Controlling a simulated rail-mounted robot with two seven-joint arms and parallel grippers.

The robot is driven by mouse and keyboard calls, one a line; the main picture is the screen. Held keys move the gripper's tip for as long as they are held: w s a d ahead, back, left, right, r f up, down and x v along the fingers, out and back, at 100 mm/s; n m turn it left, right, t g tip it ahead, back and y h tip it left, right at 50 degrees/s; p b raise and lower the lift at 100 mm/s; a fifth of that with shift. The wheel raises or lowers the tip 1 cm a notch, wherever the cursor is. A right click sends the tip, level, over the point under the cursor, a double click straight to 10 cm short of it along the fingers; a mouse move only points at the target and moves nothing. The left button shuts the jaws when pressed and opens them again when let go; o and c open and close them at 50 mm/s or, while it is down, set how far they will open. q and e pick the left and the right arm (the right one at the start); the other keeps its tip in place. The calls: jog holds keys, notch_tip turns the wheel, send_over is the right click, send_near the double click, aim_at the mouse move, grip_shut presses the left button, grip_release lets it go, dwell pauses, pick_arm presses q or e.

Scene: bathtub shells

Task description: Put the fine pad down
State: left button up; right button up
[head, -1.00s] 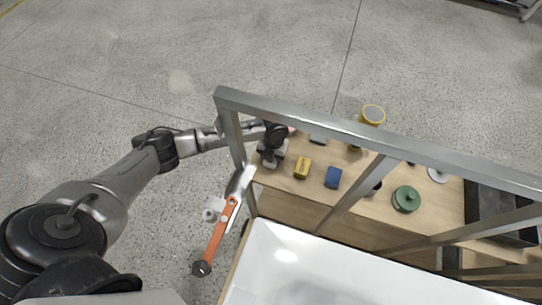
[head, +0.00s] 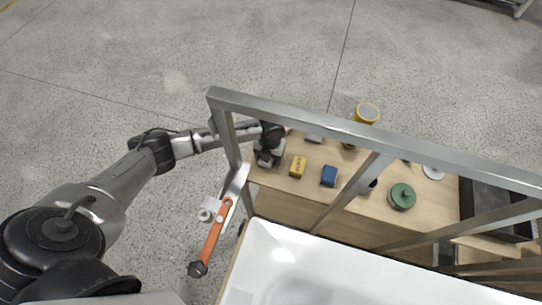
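My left gripper (head: 266,160) is at the left end of a wooden shelf (head: 325,205), seen from above. The wrist hides its fingertips, so I cannot tell whether it is open or shut, or whether a pad is in it. A yellow block (head: 298,166) with dark marking lies just right of the gripper. A blue block (head: 329,176) lies further right. A grey piece (head: 314,138) is partly hidden behind the metal frame bar. I cannot tell which of these, if any, is the fine pad. My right gripper is not in view.
A metal frame (head: 300,117) spans over the shelf, close to my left forearm. A white bathtub shell (head: 300,265) is in front. A green round item (head: 402,196), a yellow can (head: 367,112) and a dark tray (head: 482,208) are further right. An orange-handled tool (head: 214,238) hangs at left.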

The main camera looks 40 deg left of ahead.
pick_arm(q)
notch_tip(320, 180, up, 12)
jog(key=w+a+p, duration=0.1)
jog(key=p, duration=0.2)
jog(key=shift+r, duration=0.1)
dwell(0.5)
